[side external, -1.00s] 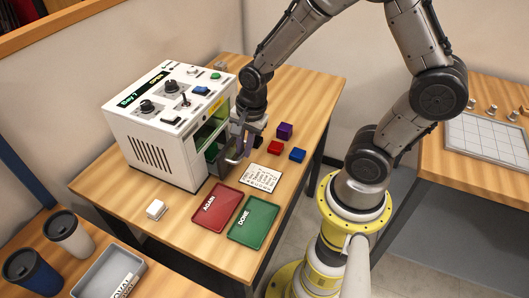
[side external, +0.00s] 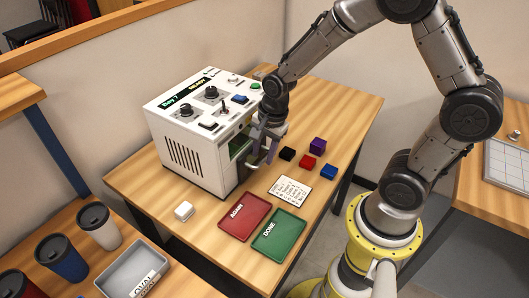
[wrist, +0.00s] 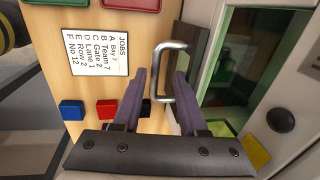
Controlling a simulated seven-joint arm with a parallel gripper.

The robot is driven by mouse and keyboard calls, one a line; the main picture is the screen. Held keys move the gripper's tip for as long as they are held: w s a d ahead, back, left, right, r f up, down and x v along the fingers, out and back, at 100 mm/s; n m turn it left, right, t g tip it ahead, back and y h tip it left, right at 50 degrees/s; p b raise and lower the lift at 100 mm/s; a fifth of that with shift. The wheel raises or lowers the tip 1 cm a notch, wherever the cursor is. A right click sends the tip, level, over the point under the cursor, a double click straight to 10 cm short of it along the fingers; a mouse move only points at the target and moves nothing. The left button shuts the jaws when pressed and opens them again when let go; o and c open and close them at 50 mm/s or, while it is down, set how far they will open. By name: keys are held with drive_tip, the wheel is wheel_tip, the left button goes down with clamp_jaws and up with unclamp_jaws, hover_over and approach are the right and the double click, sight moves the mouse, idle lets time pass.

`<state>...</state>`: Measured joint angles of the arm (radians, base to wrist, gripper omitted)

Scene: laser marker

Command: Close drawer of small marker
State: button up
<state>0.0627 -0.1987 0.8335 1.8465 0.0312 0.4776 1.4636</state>
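The small marker (side external: 195,145) is a white box with knobs and switches on top; its display (side external: 185,95) reads "Bay 7" and "READY". Its drawer has a dark front panel (wrist: 206,45) with a silver U-shaped handle (wrist: 168,48), which also shows low on the marker's right side in the side view (side external: 262,163). The drawer front appears at or close to the housing; any small gap is hidden. My gripper (side external: 268,148) is at the drawer front. In the wrist view its purple fingers (wrist: 160,82) are apart, with the handle between them; contact is unclear.
Black (side external: 287,154), red (side external: 308,162), purple (side external: 318,145) and blue (side external: 328,172) blocks lie right of my gripper. A jobs card (side external: 290,190), a red tray (side external: 243,217) and a green tray (side external: 279,235) lie in front. A white block (side external: 184,210) sits left.

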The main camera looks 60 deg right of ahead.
wheel_tip(320, 180, up, 14)
drive_tip(key=s, duration=0.2)
drive_tip(key=shift+s+f, duration=0.2)
drive_tip(key=shift+s, duration=0.1)
idle(0.3)
drive_tip(key=s+a+r+n+t, duration=0.1)
drive_tip(key=s+r+n+t, duration=0.25)
drive_tip(key=s+r, duration=0.3)
drive_tip(key=s+f+n, duration=0.1)
drive_tip(key=s+n, duration=0.7)
drive_tip(key=n, duration=0.6)
drive_tip(key=shift+a+f, duration=0.2)
drive_tip(key=shift+a, duration=0.2)
